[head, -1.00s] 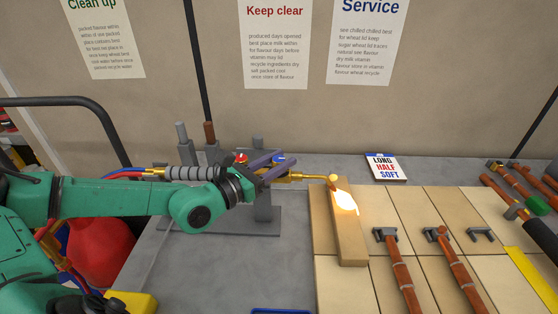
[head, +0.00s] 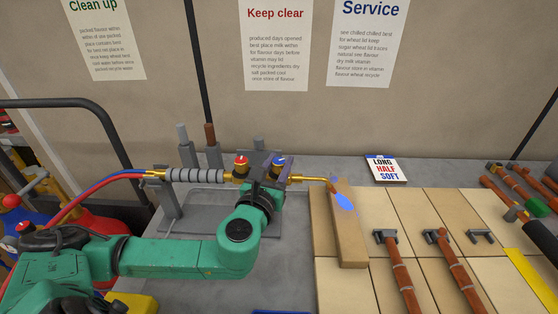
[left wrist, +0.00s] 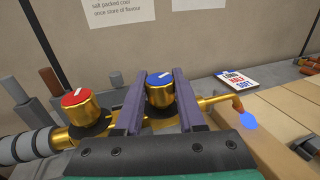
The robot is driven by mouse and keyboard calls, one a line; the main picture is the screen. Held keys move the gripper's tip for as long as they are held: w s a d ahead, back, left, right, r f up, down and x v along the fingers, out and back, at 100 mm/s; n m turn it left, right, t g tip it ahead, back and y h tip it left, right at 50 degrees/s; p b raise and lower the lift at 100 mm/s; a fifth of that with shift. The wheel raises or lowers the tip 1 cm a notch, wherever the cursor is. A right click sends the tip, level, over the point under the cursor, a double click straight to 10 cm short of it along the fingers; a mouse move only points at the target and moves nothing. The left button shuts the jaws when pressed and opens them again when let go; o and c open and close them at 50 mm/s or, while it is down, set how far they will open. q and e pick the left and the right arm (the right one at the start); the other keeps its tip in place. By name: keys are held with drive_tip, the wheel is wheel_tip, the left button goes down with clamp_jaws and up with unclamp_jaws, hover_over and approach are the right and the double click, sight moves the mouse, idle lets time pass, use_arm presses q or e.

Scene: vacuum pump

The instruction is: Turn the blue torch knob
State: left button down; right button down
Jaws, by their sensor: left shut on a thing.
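The torch (head: 195,176) lies in a grey stand, its brass tip (head: 308,179) pointing right with a blue flame (head: 343,201). The blue torch knob (head: 279,161) sits on top of its brass body, to the right of the red knob (head: 240,162). In the left wrist view the blue knob (left wrist: 160,88) stands between the two purple fingers of my left gripper (left wrist: 153,80), which is shut on it. The red knob (left wrist: 82,105) is outside the fingers. In the head view my left gripper (head: 269,163) partly hides the torch body. My right gripper is not in view.
A wooden board (head: 348,245) lies under the flame on pale tiles. Copper pipes (head: 403,275) lie on the right. Hoses (head: 100,180) run left from the torch to the cylinders.

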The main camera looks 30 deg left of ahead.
sight(279, 168)
use_arm(q)
drive_tip(key=shift+r+n+g+y+p, duration=0.1)
drive_tip(key=shift+n+g+y+p, duration=0.5)
drive_tip(key=shift+n+y+p, duration=1.1)
drive_tip(key=shift+y+b, duration=0.5)
drive_tip(key=c, duration=0.5)
unclamp_jaws()
drive_tip(key=p+v, duration=0.2)
drive_tip(key=v, duration=0.5)
drive_tip(key=shift+s+d, duration=0.25)
